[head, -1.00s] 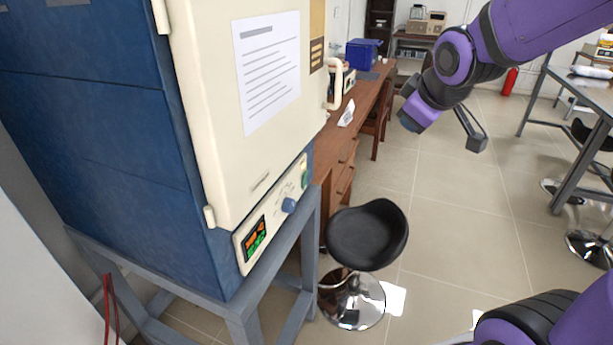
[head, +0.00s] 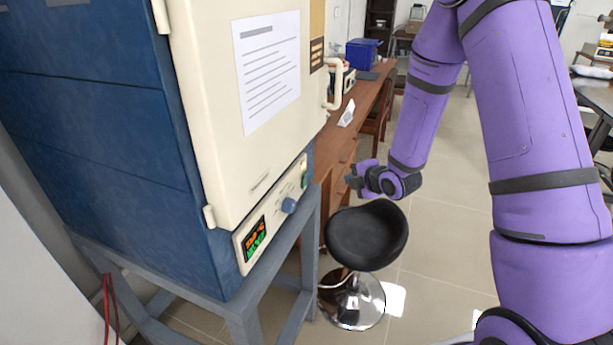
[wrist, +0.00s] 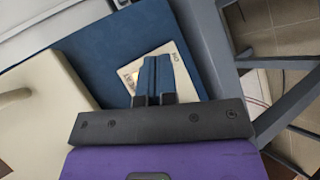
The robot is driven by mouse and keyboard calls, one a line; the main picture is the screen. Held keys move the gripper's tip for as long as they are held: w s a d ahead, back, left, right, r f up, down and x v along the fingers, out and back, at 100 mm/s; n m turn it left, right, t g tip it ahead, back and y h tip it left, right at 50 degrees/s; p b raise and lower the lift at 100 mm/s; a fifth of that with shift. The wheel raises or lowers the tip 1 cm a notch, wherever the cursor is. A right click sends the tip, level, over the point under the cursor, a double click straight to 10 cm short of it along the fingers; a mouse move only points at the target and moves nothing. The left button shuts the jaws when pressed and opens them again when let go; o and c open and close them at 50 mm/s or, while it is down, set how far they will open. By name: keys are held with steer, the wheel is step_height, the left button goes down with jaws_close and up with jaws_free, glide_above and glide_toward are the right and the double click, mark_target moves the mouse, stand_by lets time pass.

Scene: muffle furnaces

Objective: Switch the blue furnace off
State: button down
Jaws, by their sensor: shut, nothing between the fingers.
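The blue furnace (head: 110,130) with a cream door (head: 235,150) fills the left of the head view. Its cream control panel (head: 272,214) has a lit display (head: 255,238) with orange and green digits, a blue knob (head: 289,205) and a small green part (head: 304,181) near the right end. My gripper (head: 352,182) is shut and empty, right of the panel and apart from it in the picture. In the wrist view, the shut blue fingers (wrist: 155,80) overlap the panel (wrist: 184,58) and hide much of it. I cannot tell their distance from it there.
The furnace stands on a grey metal stand (head: 245,305). A black stool (head: 366,236) stands right of it, below my gripper. A wooden desk (head: 365,105) runs behind. Open tiled floor (head: 455,235) lies to the right.

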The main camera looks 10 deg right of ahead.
mark_target(305, 180)
steer(key=f, duration=0.1)
steer(key=f+n, duration=0.1)
steer(key=f, duration=0.1)
steer(key=shift+a+f+y, duration=0.1)
steer(key=shift+a+y, duration=0.25)
steer(key=shift+y, duration=0.05)
steer(key=w+a+r, duration=0.1)
steer(key=w+a, duration=0.4)
steer(key=a, duration=0.2)
stand_by(0.3)
steer(key=shift+a+r, duration=0.1)
steer(key=shift+a, duration=0.05)
stand_by(1.9)
steer(key=shift+w+a, duration=0.25)
steer(key=shift+w+a+r, duration=0.1)
steer(key=shift+w+a, duration=0.05)
steer(key=shift+a, duration=0.05)
stand_by(0.7)
steer(key=shift+d, duration=0.1)
stand_by(0.3)
steer(key=shift+s+d, duration=0.4)
steer(key=shift+d, duration=0.1)
